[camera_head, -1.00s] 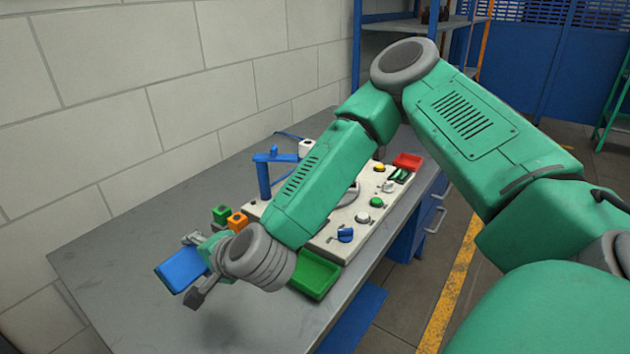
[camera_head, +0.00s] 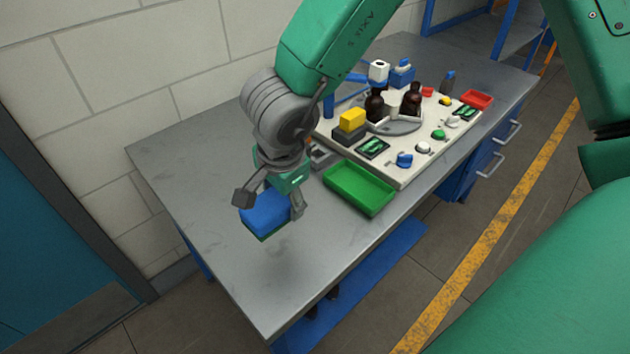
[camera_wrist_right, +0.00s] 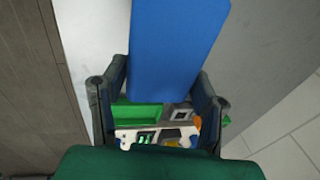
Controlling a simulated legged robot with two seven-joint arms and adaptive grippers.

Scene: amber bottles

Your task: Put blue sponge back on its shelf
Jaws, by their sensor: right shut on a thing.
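My right gripper (camera_head: 270,204) is shut on the blue sponge (camera_head: 266,208), which has a dark green underside. It holds the sponge above the near left part of the grey table (camera_head: 240,265). In the right wrist view the sponge (camera_wrist_right: 178,45) shows large between the two fingers of the gripper (camera_wrist_right: 158,98). A blue lower shelf (camera_head: 365,285) lies under the table's front side. A blue-framed rack (camera_head: 480,35) stands beyond the far end. The frames do not show which shelf belongs to the sponge. My left gripper is not in view.
A green tray (camera_head: 360,188) lies right of the gripper. Behind it a pale panel (camera_head: 400,178) carries dark bottles (camera_head: 376,106), a yellow block (camera_head: 352,119) and buttons. A red tray (camera_head: 477,99) sits at the far end. The table's near left part is bare.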

